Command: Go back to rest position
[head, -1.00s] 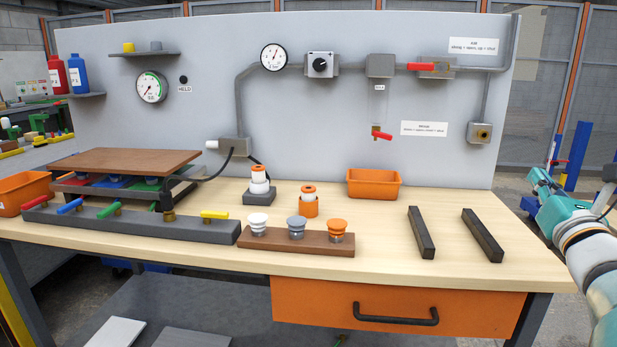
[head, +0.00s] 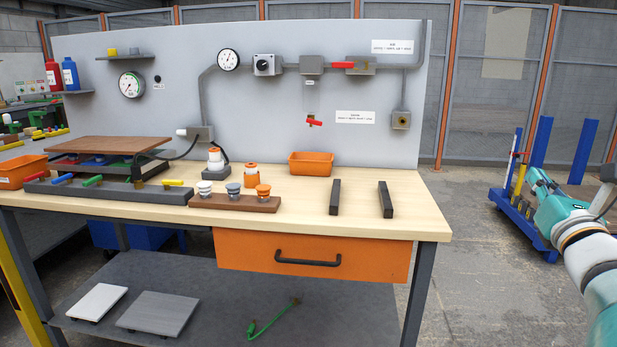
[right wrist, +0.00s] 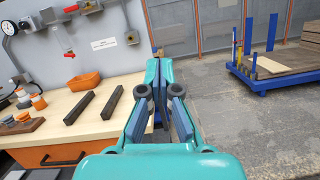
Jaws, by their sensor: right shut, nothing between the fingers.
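My right gripper (head: 540,180) is teal and shows at the right of the head view, out beyond the bench's right end. In the right wrist view its fingers (right wrist: 157,72) are closed together with nothing between them. The workbench (head: 430,210) with its pale wooden top stands to the left of it, apart from the gripper. My left gripper is not in the head view.
Two dark bars (head: 385,199) lie on the bench top near an orange bin (head: 311,164). A brown board (head: 110,145) rests over a rack at the left. A blue cart (head: 524,226) stands on the floor at right. Open concrete floor lies between cart and bench.

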